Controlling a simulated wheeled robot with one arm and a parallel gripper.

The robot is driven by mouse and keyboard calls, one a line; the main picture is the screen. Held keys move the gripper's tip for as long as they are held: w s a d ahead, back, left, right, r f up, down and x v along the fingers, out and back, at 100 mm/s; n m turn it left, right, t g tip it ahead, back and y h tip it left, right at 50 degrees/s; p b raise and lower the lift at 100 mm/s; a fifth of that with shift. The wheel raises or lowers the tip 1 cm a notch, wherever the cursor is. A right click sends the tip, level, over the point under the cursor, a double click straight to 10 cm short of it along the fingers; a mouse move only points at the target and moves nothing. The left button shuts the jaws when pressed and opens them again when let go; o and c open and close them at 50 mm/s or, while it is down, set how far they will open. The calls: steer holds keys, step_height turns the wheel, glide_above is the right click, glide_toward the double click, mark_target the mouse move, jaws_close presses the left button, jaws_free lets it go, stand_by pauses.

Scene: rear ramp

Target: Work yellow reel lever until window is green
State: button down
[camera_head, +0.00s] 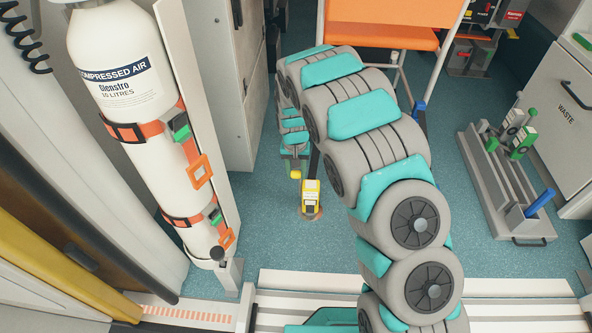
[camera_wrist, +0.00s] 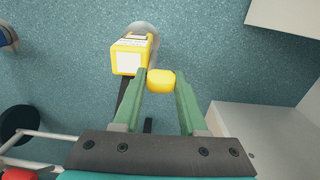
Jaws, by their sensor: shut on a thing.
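The yellow reel (camera_head: 310,198) stands on the teal floor near the middle of the head view. It also shows in the wrist view (camera_wrist: 130,42), with a pale square face (camera_wrist: 128,63) and no green visible on it. The yellow lever end (camera_wrist: 160,81) is a rounded knob between the green fingertips of my gripper (camera_wrist: 160,88). My gripper is shut on this knob, just right of the reel body in the wrist view. In the head view my gripper (camera_head: 295,168) points down, with the yellow knob (camera_head: 296,175) at its tip, above and left of the reel.
A compressed air cylinder (camera_head: 128,135) is strapped at the left. An orange seat (camera_head: 385,36) stands behind my arm. A grey rack (camera_head: 497,185) with green and blue items lies at the right, near the waste bin (camera_head: 562,110). The floor around the reel is clear.

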steer(key=shift+s, duration=0.15)
steer(key=s+f+t, duration=0.2)
steer(key=s, duration=0.5)
steer(key=shift+s+f+t, duration=0.2)
steer(key=shift+f+t, duration=0.05)
steer(key=shift+t, duration=0.15)
stand_by(0.5)
steer(key=shift+c, duration=2.2)
jaws_free()
steer(key=shift+w, duration=0.1)
